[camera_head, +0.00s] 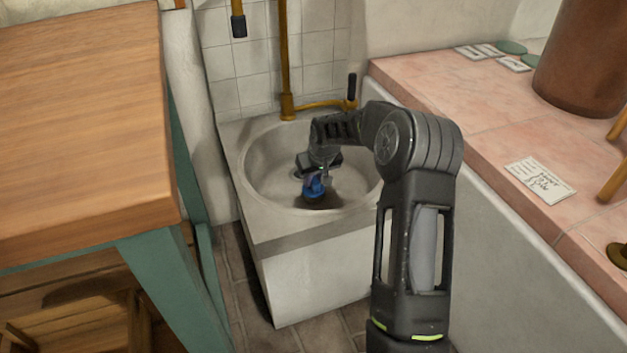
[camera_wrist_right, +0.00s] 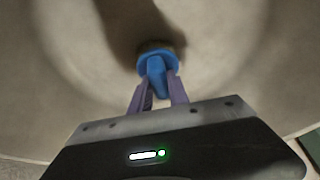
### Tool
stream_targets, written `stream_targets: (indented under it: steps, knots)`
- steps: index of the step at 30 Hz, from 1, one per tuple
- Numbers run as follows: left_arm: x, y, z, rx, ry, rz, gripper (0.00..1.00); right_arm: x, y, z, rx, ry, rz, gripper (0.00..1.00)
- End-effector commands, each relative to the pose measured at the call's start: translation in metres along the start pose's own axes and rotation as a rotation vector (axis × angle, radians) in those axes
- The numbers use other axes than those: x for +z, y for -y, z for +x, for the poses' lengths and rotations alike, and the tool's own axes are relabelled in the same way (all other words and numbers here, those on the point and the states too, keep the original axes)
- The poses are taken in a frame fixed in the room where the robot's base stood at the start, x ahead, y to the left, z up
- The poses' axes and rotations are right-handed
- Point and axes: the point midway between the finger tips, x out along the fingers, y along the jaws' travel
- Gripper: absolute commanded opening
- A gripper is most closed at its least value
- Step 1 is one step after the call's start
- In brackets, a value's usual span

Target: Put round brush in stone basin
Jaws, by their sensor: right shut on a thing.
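The stone basin (camera_head: 255,222) is a pale square block with a round bowl, standing below a tiled wall. My right gripper (camera_head: 322,180) reaches down into the bowl. It is shut on the round brush (camera_head: 313,187), which shows as a small blue thing at the fingertips. In the right wrist view the two purple fingers (camera_wrist_right: 158,95) grip the blue handle of the brush (camera_wrist_right: 157,65), with its wider round end away from me. The bowl's inner wall (camera_wrist_right: 230,50) surrounds it. I cannot tell whether the brush touches the bowl. My left gripper is not in view.
A brass pipe and tap (camera_head: 286,60) rise behind the basin. A wooden table (camera_head: 80,120) with teal legs stands at left. A pink tiled counter (camera_head: 450,95) with a paper card (camera_head: 540,180) and a brown cylinder (camera_head: 585,60) lies at right.

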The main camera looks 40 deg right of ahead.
Motion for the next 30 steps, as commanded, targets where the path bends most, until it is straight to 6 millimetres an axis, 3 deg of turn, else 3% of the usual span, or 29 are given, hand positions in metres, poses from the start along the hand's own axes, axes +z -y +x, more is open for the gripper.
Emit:
stream_targets:
  steps: [5,6,13,23,30]
  knots:
    - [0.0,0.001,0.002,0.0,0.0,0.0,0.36,0.002,0.0,0.004,0.0,0.0,0.0,0.0]
    - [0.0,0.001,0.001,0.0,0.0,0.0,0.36,0.001,0.0,0.003,0.0,0.0,0.0,0.24]
    - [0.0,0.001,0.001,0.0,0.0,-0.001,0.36,0.001,0.0,0.003,0.0,0.0,0.0,0.43]
    - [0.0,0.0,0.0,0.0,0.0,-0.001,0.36,0.0,0.0,0.0,0.0,0.0,0.0,0.43]
    - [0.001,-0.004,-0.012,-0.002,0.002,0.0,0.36,-0.003,0.0,-0.03,0.0,-0.003,0.001,0.43]
